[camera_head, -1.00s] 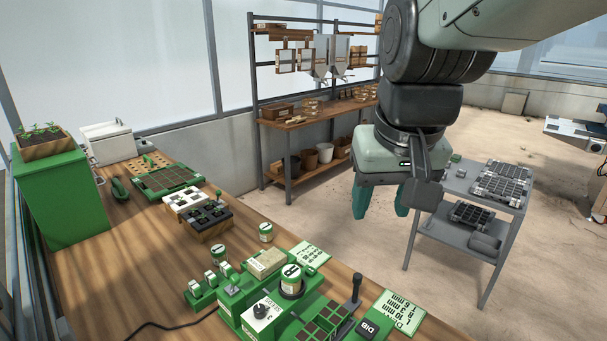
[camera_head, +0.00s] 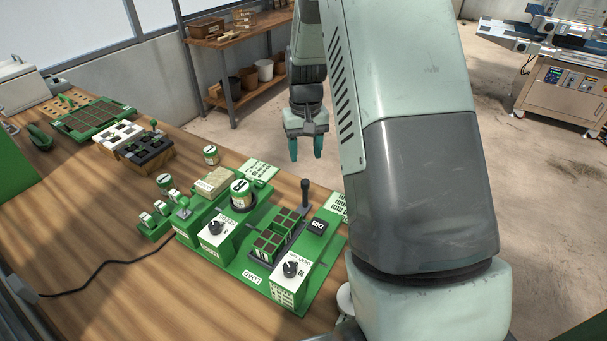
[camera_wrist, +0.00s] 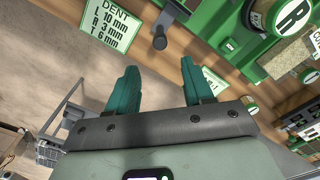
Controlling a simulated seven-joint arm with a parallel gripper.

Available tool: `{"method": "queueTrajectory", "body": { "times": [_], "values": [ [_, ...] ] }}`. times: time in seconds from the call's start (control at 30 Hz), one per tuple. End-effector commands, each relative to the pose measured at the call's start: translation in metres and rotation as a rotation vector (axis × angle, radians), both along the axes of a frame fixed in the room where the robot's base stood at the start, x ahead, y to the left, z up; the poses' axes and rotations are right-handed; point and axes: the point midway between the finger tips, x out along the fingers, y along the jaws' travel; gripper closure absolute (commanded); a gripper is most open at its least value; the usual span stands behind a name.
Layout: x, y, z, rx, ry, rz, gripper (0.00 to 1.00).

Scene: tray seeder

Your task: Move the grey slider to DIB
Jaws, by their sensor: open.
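The handle's round knob also shows in the wrist view (camera_wrist: 160,42). My gripper (camera_head: 306,150) is open and empty, with teal fingers pointing down, beyond the bench's far edge. In the wrist view my gripper (camera_wrist: 158,72) has nothing between its fingers, and the knob is apart from them.
A DENT card (camera_wrist: 109,28) lies near the handle. My arm hides the right of the bench. A shelf rack (camera_head: 235,95) stands behind.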

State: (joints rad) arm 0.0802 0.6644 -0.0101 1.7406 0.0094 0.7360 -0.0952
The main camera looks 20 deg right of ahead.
Motion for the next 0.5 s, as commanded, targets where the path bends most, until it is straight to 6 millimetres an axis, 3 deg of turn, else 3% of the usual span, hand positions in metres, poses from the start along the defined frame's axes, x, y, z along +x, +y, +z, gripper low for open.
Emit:
{"method": "queueTrajectory", "body": {
  "times": [0.3,0.5],
  "values": [
    [-0.001,0.000,-0.061,0.001,0.004,0.000,0.49],
    [-0.001,0.000,-0.086,0.000,0.002,0.000,0.49]
  ]
}}
